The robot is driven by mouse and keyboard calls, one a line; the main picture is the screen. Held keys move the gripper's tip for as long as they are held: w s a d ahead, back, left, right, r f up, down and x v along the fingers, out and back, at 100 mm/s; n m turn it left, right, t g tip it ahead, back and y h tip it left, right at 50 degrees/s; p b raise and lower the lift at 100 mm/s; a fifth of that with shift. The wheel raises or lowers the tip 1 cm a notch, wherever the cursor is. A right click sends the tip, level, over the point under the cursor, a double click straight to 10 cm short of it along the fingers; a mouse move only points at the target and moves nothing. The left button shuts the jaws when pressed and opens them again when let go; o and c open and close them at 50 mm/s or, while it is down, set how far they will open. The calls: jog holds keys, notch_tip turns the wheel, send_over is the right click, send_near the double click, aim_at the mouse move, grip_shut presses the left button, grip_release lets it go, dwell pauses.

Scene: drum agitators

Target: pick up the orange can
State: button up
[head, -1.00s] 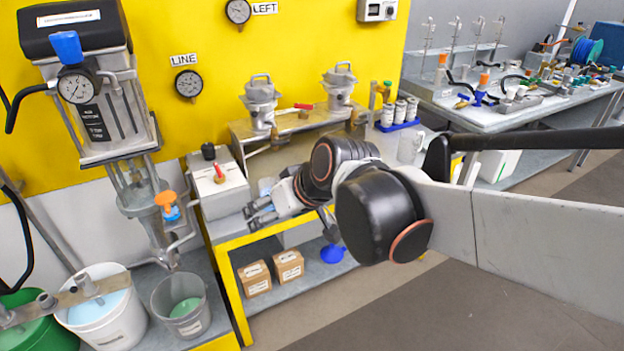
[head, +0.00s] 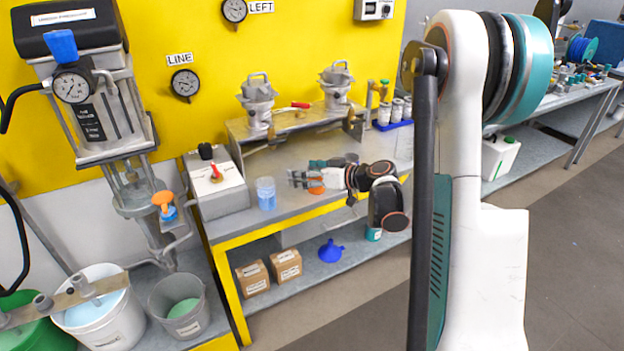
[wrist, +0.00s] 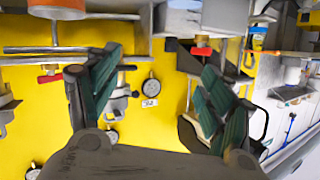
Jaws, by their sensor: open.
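An orange thing (head: 316,187), which looks like the orange can, is on the grey bench top in the head view, mostly hidden by my gripper. In the wrist view an orange round shape (wrist: 57,12), probably the same can, is cut off by the top edge, above the left finger. My gripper (head: 300,178) points left over the bench, close to the orange thing. In the wrist view my gripper (wrist: 157,95) has its two dark green fingers wide apart, with nothing between them. I cannot tell whether it touches the can.
A clear beaker with blue liquid (head: 266,194) stands left of my gripper. A grey box with a red switch (head: 217,185) is farther left. A raised metal shelf with two grey pots (head: 257,98) stands behind. Cartons (head: 253,278) and a blue funnel (head: 331,250) are on the shelf below.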

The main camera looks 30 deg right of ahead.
jog(key=d+f+t, duration=0.2)
jog(key=d+f, duration=0.3)
jog(key=d, duration=0.4)
jog(key=t, duration=0.2)
send_near(316, 179)
jog(key=d+r, duration=0.2)
jog(key=d, duration=0.1)
jog(key=shift+n+h, duration=0.3)
jog(key=x, duration=0.2)
jog(key=p+x, duration=0.1)
jog(key=x, duration=0.4)
jog(key=shift+s+a+f, duration=0.1)
jog(key=shift+a+f, duration=0.15)
jog(key=shift+f, duration=0.1)
jog(key=shift+w+a+r, duration=0.1)
jog(key=shift+w+a, duration=0.05)
jog(key=shift+w, duration=0.3)
jog(key=x, duration=0.1)
jog(key=b+x, duration=0.1)
jog(key=x, duration=0.1)
jog(key=b+x, duration=0.1)
jog(key=shift+w+a+f, duration=0.25)
jog(key=shift+f, duration=0.05)
jog(key=shift+w+r, duration=0.1)
jog(key=shift+w, duration=0.2)
jog(key=c, duration=1.1)
